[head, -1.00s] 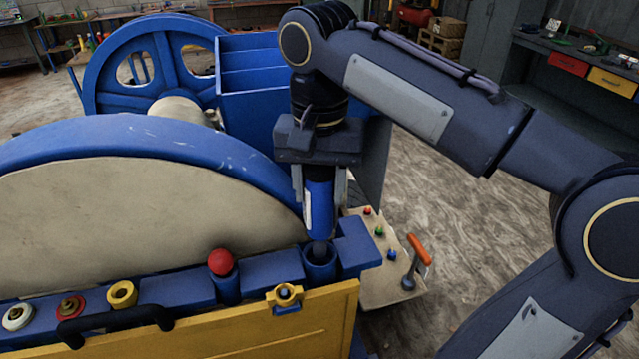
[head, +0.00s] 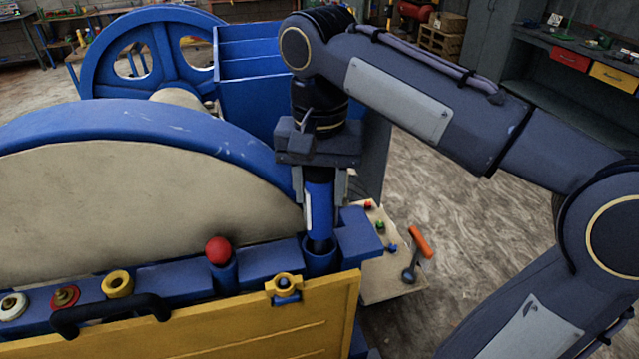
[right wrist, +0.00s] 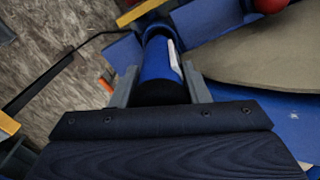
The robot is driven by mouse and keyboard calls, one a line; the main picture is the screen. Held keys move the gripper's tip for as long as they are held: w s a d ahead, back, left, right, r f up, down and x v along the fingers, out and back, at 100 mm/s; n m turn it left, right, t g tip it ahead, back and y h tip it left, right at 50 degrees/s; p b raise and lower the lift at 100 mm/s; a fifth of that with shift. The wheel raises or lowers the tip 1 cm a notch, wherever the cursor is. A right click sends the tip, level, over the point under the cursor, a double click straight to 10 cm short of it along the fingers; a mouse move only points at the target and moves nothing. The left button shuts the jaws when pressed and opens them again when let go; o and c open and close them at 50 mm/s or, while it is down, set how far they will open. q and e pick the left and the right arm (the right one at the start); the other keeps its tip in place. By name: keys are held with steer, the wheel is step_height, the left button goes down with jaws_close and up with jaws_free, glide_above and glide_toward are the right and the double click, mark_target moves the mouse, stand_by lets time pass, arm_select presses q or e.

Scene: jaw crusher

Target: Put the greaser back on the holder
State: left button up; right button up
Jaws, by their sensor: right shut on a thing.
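The greaser (head: 320,205) is a blue cylinder with a white label and a dark lower end. My right gripper (head: 321,190) is shut on it and holds it about upright. The holder is a blue round cup (head: 321,264) on the machine's front ledge. The greaser's lower end is at the cup's mouth and seems to be inside it; how deep is hidden. In the right wrist view, the greaser (right wrist: 157,62) lies between both fingers, with its far end at the holder cup (right wrist: 153,29). My left gripper is not in view.
A red ball knob (head: 218,250) stands left of the holder. A yellow panel (head: 225,335) with a black handle (head: 110,314) is in front. A control plate with buttons and an orange-handled lever (head: 420,243) is at right. The big wheel (head: 120,195) is close behind.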

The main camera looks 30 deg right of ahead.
mark_target(320, 172)
steer(key=shift+f+b, duration=1.6)
steer(key=shift+f, duration=0.75)
steer(key=o, duration=1.4)
steer(key=shift+o, duration=0.2)
step_height(320, 172, up, 8)
steer(key=shift+f+p, duration=0.1)
steer(key=shift+p, duration=0.5)
